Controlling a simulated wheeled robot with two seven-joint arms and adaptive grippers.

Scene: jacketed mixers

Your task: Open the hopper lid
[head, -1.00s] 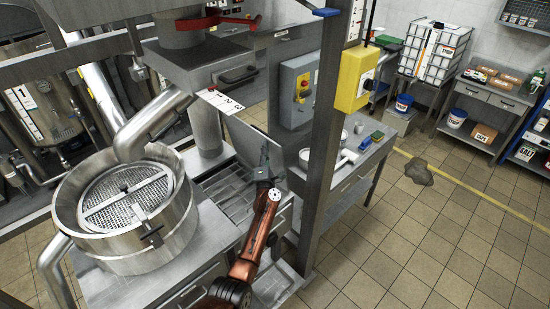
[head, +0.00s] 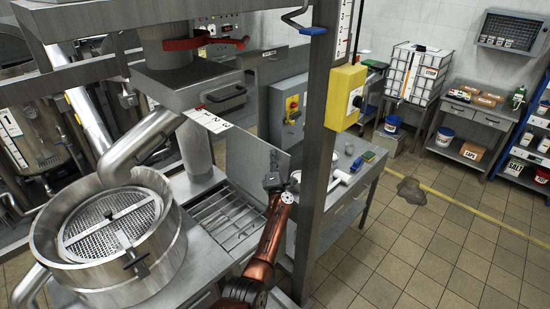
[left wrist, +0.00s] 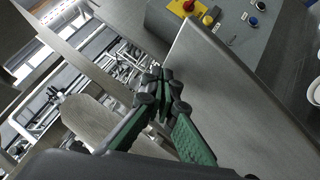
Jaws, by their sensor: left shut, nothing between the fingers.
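The hopper lid (head: 252,152) is a flat grey metal plate standing raised, close to upright, at the back right of the hopper. The hopper (head: 215,238) lies open below it, with metal bars across its mouth. My left gripper (head: 272,181) is shut and empty in front of the lid's right part. In the left wrist view, the closed dark fingertips (left wrist: 165,88) are beside the lid (left wrist: 228,105), which fills the middle right. I cannot tell whether they touch it. My right gripper is in neither view.
A round steel sieve (head: 110,235) stands left of the hopper. A grey post (head: 318,150) with a yellow switch box (head: 347,97) rises close to the right of my left arm. A grey control box (head: 290,112) is behind the lid. The tiled floor (head: 430,260) at right is mostly clear.

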